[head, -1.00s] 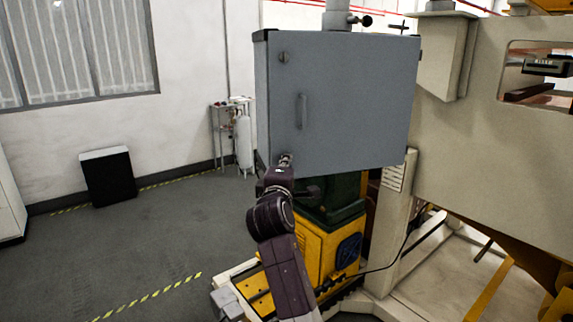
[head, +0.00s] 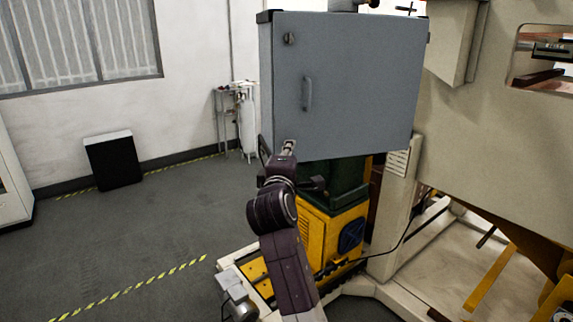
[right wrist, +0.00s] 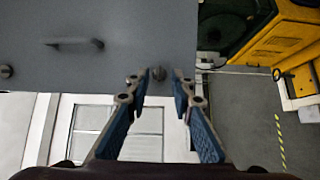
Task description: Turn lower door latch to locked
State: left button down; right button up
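A grey cabinet door (head: 350,85) has a vertical handle (head: 307,94) and an upper round latch (head: 289,39). In the right wrist view the handle (right wrist: 75,44) is at the upper left and the upper latch (right wrist: 6,71) is at the left edge. The lower latch (right wrist: 158,73) shows near the door's edge in that view. My right gripper (right wrist: 160,82) is open, with one fingertip on each side of the lower latch and visible gaps. My left gripper is not in view.
A green and yellow machine (head: 335,225) stands below the cabinet. A large beige machine body (head: 480,130) is at the right. A black panel (head: 113,160) leans near the back wall. The floor (head: 130,235) at the left is mostly clear.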

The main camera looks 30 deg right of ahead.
jog(key=v, duration=0.9)
